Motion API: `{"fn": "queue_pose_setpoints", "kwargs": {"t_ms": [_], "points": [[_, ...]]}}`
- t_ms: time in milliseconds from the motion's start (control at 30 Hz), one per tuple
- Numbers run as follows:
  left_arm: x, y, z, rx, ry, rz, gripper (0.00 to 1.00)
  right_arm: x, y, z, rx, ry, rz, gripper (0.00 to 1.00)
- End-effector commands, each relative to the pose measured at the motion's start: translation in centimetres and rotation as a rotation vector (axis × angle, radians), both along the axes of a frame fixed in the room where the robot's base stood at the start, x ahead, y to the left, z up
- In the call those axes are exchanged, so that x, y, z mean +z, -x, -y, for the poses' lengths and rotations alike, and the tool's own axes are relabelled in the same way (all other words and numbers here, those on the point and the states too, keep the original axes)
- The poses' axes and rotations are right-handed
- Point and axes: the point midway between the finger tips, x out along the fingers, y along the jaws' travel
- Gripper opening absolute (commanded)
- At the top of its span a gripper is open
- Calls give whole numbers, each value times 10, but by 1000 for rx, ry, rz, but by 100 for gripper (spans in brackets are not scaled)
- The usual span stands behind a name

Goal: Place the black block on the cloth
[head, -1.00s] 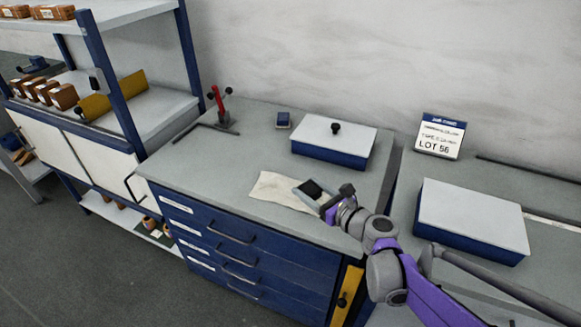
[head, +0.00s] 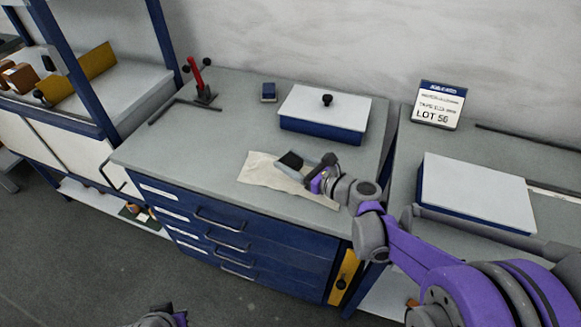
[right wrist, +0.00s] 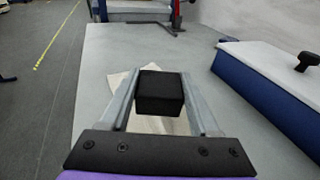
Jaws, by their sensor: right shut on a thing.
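The black block (head: 291,159) is held between the fingers of my right gripper (head: 289,166). In the right wrist view the block (right wrist: 160,92) sits between the two grey finger bars. My right gripper is shut on it, over the cream cloth (head: 257,172) on the workbench. The cloth (right wrist: 121,76) shows behind and under the block in the right wrist view. The block and fingers hide part of the cloth. I cannot tell whether the block touches it. A piece of my left arm's end (head: 160,317) shows at the bottom edge of the head view; its fingers are not clear.
A blue box with a white lid and black knob (head: 325,107) stands behind the cloth. A small blue block (head: 268,92) and a red-handled clamp (head: 199,82) are further left. Another lidded box (head: 477,190) and a LOT 56 sign (head: 438,105) are right. The bench's left-front top is clear.

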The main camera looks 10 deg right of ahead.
Motion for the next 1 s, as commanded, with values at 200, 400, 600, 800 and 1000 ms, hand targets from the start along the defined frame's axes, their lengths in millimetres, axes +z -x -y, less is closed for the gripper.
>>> {"fn": "queue_pose_setpoints", "kwargs": {"t_ms": [200,400,600,800,1000], "points": [[-5,0,0,0,0,-2,0,-23,0,0,0,-1,0,0],[-5,0,0,0,0,-1,0,-22,0,0,0,-1,0,0],[-9,1,0,0,0,-3,0,-27,0,0,0,-1,0,0],[-15,1,0,0,0,-4,0,-33,0,0,0,-1,0,0],[-16,1,0,0,0,-5,0,-35,0,0,0,0,0,64]]}}
